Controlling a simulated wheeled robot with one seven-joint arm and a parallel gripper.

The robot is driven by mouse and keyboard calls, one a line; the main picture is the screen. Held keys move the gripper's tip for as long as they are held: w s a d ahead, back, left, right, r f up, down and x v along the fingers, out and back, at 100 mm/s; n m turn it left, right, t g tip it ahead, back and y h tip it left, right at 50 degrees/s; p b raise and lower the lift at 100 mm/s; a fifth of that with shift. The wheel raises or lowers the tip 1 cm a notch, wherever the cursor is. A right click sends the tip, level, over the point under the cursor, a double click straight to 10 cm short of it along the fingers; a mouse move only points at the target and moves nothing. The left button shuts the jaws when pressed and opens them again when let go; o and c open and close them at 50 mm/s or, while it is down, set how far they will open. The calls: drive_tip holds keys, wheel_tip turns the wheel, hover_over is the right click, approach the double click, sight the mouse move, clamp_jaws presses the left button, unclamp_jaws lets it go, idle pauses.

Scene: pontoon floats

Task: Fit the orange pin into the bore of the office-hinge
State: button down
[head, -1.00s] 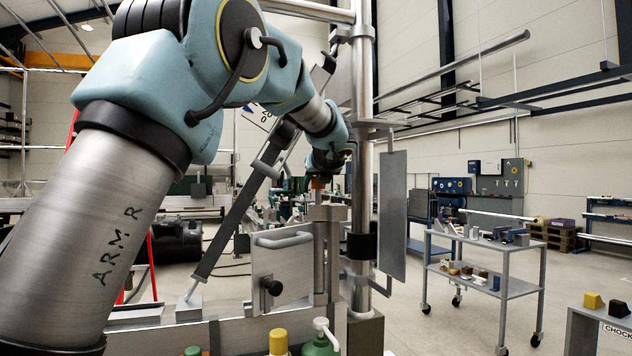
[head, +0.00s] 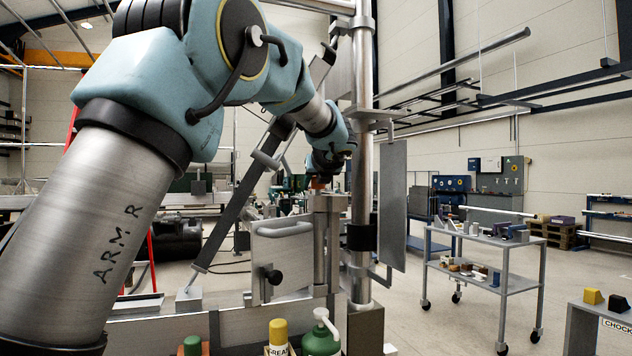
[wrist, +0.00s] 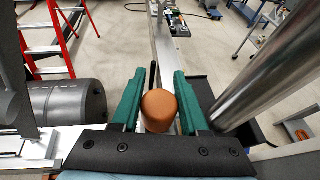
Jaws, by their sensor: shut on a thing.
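The orange pin (wrist: 158,110) is between the green fingers of my gripper (wrist: 158,75) in the wrist view, with its round end facing the camera. In the head view the gripper end is small and dark beside the steel post, with a bit of the orange pin (head: 319,184) showing below it. Just under the pin is a metal hinge part (head: 328,204), which I take to be the office-hinge. The pin looks upright and above it. The bore and the pin's lower end are hidden, so I cannot tell whether they touch.
A thick steel post (head: 362,150) stands close right of the gripper. A plate with a handle (head: 283,250) is in front. A grease bottle (head: 278,340) and a green pump bottle (head: 322,340) stand at the bottom. A grey cart (head: 480,262) stands to the right on open floor.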

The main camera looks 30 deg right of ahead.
drive_tip(key=shift+f+b, duration=0.45)
drive_tip(key=shift+f, duration=0.25)
drive_tip(key=shift+c, duration=1.7)
unclamp_jaws()
drive_tip(key=b+v, duration=0.3)
drive_tip(key=v, duration=0.7)
drive_tip(key=shift+s+r, duration=0.15)
drive_tip(key=shift+s, duration=0.2)
drive_tip(key=shift+a, duration=0.1)
drive_tip(key=shift+s, duration=0.1)
